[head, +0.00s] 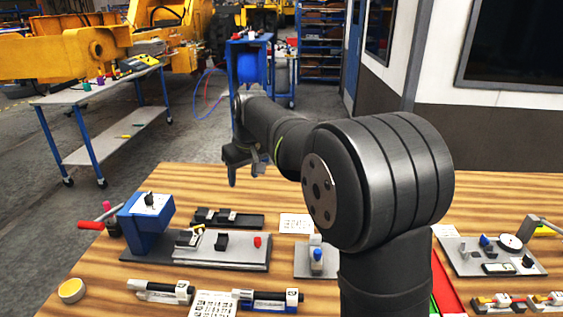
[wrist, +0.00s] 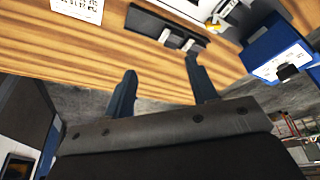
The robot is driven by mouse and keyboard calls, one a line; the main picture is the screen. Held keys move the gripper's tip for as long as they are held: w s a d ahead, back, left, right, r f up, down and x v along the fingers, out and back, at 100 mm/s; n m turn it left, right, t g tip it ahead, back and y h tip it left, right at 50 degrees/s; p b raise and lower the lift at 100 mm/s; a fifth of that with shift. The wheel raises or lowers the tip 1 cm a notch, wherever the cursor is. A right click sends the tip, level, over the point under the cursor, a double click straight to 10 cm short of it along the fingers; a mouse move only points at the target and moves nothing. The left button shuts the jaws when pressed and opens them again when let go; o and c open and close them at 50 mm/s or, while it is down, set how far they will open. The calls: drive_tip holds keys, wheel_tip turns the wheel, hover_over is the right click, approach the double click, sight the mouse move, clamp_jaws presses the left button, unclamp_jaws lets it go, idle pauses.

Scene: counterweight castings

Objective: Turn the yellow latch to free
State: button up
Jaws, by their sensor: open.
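The yellow latch (head: 199,228) is a small piece on the left part of a grey fixture plate (head: 225,262), beside a black block. The plate also carries another black block and a red knob (head: 257,242). My gripper (head: 243,174) is raised above the far edge of the table, behind the fixture and apart from it. In the wrist view my gripper (wrist: 160,68) has its two fingers spread with nothing between them. The latch is too small for me to tell its exact angle.
A blue block with a dial (head: 150,203) stands left of the fixture, and a black rail (head: 228,218) lies behind it. A small stand with a blue button (head: 317,256) is to the right. The wooden table's (head: 215,180) far strip is clear.

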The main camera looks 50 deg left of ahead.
drive_tip(key=w+d+r+n+g, duration=0.1)
drive_tip(key=w+d+n, duration=0.3)
drive_tip(key=w, duration=0.5)
drive_tip(key=shift+d+r+y, duration=0.3)
drive_tip(key=shift+r+y, duration=0.1)
drive_tip(key=shift+r, duration=0.15)
drive_tip(key=shift+a, duration=0.1)
drive_tip(key=m+g+h, duration=0.3)
drive_tip(key=m+g, duration=0.1)
drive_tip(key=m, duration=2)
hover_over(202, 230)
drive_tip(key=w+d, duration=0.3)
drive_tip(key=w, duration=0.4)
wheel_tip(202, 230, down, 4)
drive_tip(key=x, duration=1.7)
drive_tip(key=shift+a+f, duration=0.1)
drive_tip(key=shift+f, duration=0.1)
drive_tip(key=c, duration=1)
